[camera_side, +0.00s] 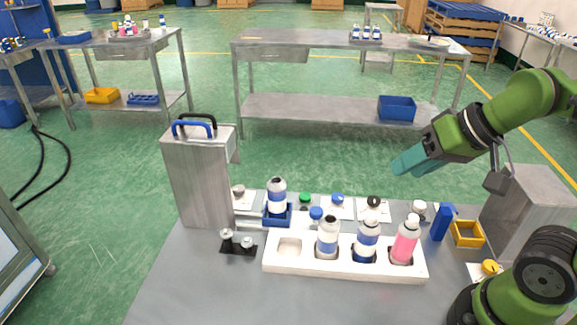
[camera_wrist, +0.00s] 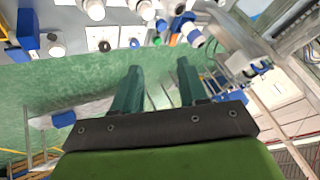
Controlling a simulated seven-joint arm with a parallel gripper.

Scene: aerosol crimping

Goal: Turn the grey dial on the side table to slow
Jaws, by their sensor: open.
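A small grey dial (camera_side: 238,190) sits on a white card at the left of the row of knobs on the grey table, beside the metal press housing. Its markings are too small to read, so I cannot tell its setting. My gripper (camera_side: 400,166) is open and empty, up in the air at the right, well above and apart from the dial. In the wrist view my two teal fingers (camera_wrist: 160,67) stand apart with nothing between them. I cannot clearly make out the grey dial in the wrist view.
Green (camera_side: 305,198), blue (camera_side: 337,199), black (camera_side: 374,201) and white (camera_side: 420,207) knobs line the table's back. A white tray (camera_side: 300,266) holds upright bottles. A blue holder (camera_side: 277,219) carries another bottle near the tall metal housing (camera_side: 197,180). A yellow bin (camera_side: 467,234) is at right.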

